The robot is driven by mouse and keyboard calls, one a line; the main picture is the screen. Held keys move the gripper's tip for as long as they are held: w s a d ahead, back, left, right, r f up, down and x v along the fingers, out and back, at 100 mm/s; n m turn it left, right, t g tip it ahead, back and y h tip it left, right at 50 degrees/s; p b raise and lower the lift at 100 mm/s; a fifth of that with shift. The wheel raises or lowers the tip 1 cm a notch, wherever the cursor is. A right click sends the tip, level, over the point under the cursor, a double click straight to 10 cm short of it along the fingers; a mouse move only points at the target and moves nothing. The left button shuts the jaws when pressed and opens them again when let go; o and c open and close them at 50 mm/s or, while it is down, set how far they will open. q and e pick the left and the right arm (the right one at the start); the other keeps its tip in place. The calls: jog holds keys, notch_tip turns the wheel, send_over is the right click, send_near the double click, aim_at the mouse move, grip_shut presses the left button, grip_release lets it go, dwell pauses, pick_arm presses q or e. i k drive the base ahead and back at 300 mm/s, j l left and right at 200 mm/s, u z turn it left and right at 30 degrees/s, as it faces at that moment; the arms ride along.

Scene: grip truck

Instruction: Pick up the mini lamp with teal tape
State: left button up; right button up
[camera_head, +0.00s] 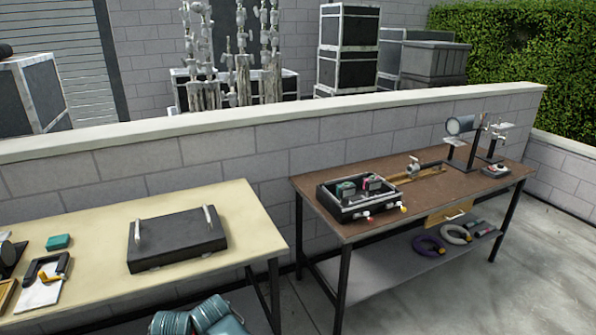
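No gripper of mine shows in the head view. I cannot tell for certain which thing is the mini lamp with teal tape. An open black case (343,212) stands on the brown table's left half and holds small items, one with a teal-green part (345,189) and one with a pinkish-red part (373,182). Small red, white and yellow bits show at the case's front edge. A cylindrical grey lamp-like thing (459,125) stands on a dark stand at the table's far right; no teal shows on it.
The brown table (381,220) has coiled cables (428,246) on its lower shelf. A low block wall (230,140) runs behind both. Paved floor (470,300) is clear at right.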

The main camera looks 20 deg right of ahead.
aim_at(344, 192)
jog(key=z, duration=1.25)
